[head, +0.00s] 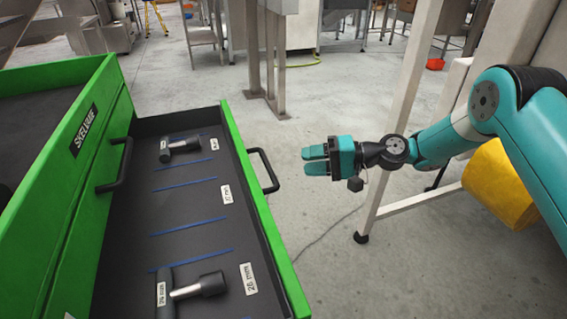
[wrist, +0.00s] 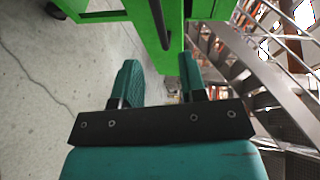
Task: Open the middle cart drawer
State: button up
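The green cart (head: 60,150) stands at the left in the head view. One of its drawers (head: 240,165) is pulled out, below a closed front with its own black handle (head: 118,168). I cannot tell from its place in the stack whether it is the middle one. The open drawer's black handle (head: 265,170) is on its right-hand front. My gripper (head: 310,160) is open and empty, to the right of that handle and apart from it, fingers pointing toward the cart. In the wrist view my gripper (wrist: 160,78) shows its fingers apart, with green cart parts (wrist: 145,25) beyond.
Dark tools (head: 200,286) and labels lie in the open drawer among blue dividing lines. A pale slanted post (head: 400,105) stands behind my arm, and a yellow object (head: 497,187) is at the right. Bare concrete floor (head: 320,220) lies between the drawer and post.

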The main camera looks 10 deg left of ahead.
jog(key=d+r, duration=0.1)
jog(key=d, duration=0.5)
jog(key=shift+w+d+r, duration=0.15)
jog(key=shift+d, duration=0.25)
jog(key=s+a+r+n+h, duration=0.1)
jog(key=s+r+n+h, duration=0.4)
jog(key=s+r, duration=0.7)
jog(key=s+d+r+h, duration=0.1)
jog(key=s+d+h, duration=0.25)
jog(key=s, duration=0.55)
jog(key=s+d+r+h, duration=0.1)
jog(key=s+d+h, duration=0.3)
jog(key=s, duration=0.6)
jog(key=s+a+r+p+v, duration=0.1)
jog(key=a+p+v, duration=0.2)
jog(key=p+v, duration=1.3)
jog(key=shift+a+n+t+y, duration=0.15)
jog(key=shift+n+t+y, duration=0.15)
jog(key=shift+t+y, duration=0.15)
jog(key=shift+w+a+r, duration=0.1)
